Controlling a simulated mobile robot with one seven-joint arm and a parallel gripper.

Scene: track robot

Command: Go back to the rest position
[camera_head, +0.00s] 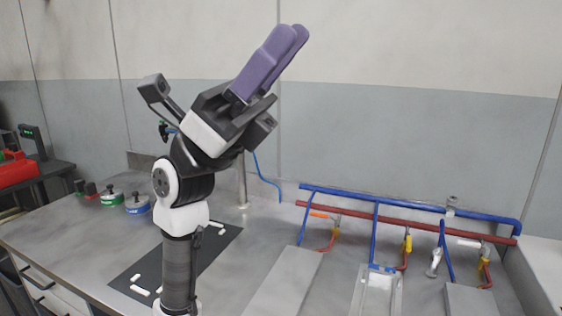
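My gripper (287,52) is at the upper middle of the head view, at the end of my raised arm. Its purple fingers point up and to the right, well above the bench, against the wall. The two fingers appear close together, one partly behind the other. From this angle I cannot tell whether there is a gap between them. No held object shows. My arm rises from the lower left middle and hides part of the bench behind it.
A grey bench (262,235) spans the view. On it are a black mat (207,256) with white pieces, a green-banded item (112,198) and a blue-banded item (137,205). Blue pipes (375,200) and red pipes (400,219) with valves run along the back right. A red container (16,170) stands far left.

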